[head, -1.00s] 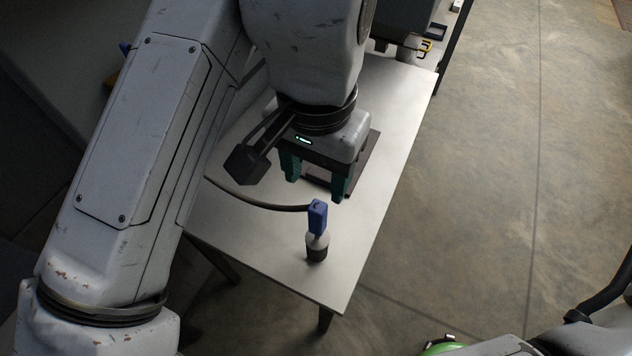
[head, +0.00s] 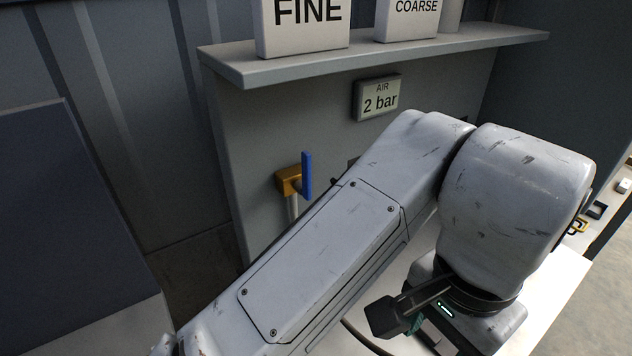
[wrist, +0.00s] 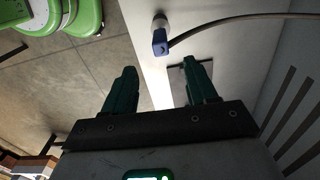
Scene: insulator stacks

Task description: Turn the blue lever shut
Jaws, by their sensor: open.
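The blue lever (head: 307,174) stands upright on a brass valve (head: 289,182) above a pale pipe, on the grey panel left of my arm in the head view. My gripper shows in the wrist view (wrist: 157,90) with its two green fingers apart and nothing between them.
A grey shelf (head: 480,38) carries boxes marked FINE (head: 300,35) and COARSE (head: 408,22). A sign (head: 378,97) below reads AIR 2 bar. My forearm crosses before the panel.

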